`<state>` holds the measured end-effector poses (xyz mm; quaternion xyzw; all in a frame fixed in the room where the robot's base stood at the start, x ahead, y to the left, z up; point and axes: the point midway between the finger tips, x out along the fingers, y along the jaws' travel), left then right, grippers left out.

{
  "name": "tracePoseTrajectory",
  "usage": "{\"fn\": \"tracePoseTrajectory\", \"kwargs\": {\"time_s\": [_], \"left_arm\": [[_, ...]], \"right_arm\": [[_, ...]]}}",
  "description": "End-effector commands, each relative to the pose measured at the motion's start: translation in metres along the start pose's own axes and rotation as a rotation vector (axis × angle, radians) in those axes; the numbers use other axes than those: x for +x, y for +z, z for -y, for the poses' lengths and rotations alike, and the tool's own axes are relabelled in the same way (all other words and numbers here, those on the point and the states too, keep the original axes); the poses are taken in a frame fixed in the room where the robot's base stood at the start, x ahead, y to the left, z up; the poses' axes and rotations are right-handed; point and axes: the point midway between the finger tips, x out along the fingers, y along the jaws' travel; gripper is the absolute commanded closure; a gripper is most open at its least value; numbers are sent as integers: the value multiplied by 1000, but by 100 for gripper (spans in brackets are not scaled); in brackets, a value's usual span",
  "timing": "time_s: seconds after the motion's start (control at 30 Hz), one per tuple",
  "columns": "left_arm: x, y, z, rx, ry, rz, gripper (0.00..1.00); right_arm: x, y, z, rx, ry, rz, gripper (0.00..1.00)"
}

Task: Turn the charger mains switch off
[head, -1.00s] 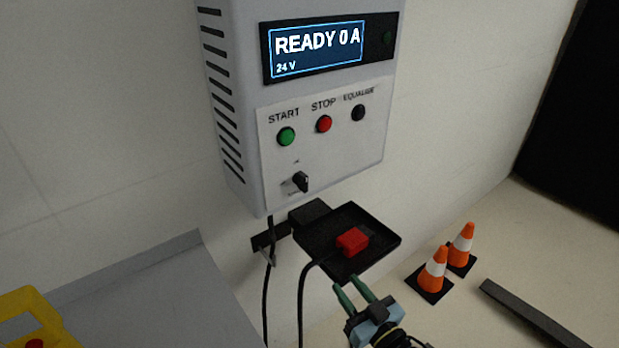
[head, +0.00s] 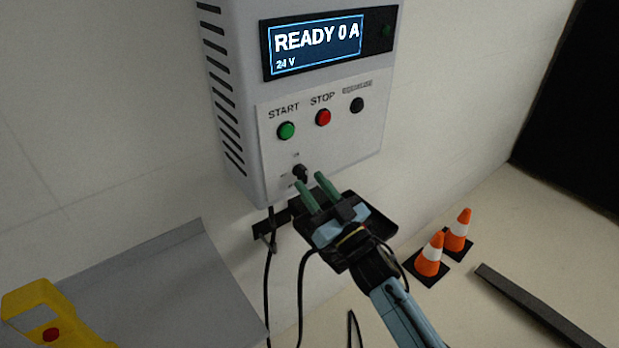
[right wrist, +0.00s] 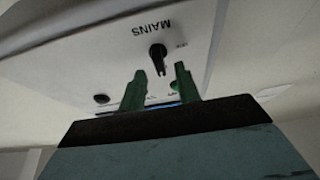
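The charger (head: 235,110) is a grey wall box with a lit display (head: 315,45) reading "READY 0 A" and "24 V". The black mains switch (head: 299,172) is a small rotary knob low on its front panel; in the right wrist view the knob (right wrist: 157,55) sits under the label "MAINS", which appears upside down. My right gripper (head: 308,186) is open, its green fingers pointing up at the knob from just below. In the right wrist view the fingertips (right wrist: 160,72) stand to either side of the knob's lower end; contact cannot be told. My left gripper is not in view.
Green START (head: 286,131), red STOP (head: 323,117) and black EQUALISE (head: 357,105) buttons sit above the switch. Two orange cones (head: 430,258) stand on the floor at right. A yellow object (head: 40,305) lies at lower left.

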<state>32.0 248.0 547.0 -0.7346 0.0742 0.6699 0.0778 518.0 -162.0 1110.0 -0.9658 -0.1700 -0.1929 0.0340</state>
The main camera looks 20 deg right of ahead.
Motion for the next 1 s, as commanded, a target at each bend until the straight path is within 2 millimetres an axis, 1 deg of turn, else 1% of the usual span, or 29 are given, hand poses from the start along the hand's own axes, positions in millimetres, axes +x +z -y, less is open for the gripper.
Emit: {"fn": "tracePoseTrajectory", "kwargs": {"time_s": [0.03, 0.2, 0.47, 0.5, 0.53, 0.73, 0.77, 1.0], "left_arm": [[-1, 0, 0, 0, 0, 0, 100], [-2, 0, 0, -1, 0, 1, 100], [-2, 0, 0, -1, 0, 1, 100], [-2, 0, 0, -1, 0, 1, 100], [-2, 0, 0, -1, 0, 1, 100], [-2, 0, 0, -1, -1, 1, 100], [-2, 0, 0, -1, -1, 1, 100], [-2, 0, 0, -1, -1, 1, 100]], "right_arm": [[7, 0, 0, 0, 0, 0, 67], [18, 0, 0, 0, 1, 1, 67], [19, 1, 0, 0, 0, 2, 67], [18, 1, 0, 0, 0, 2, 69], [18, 1, 0, 0, 0, 2, 72], [18, 1, 0, 0, 0, 2, 99], [18, 1, 0, 0, 0, 2, 100], [18, 1, 0, -7, -3, 2, 100]]}}
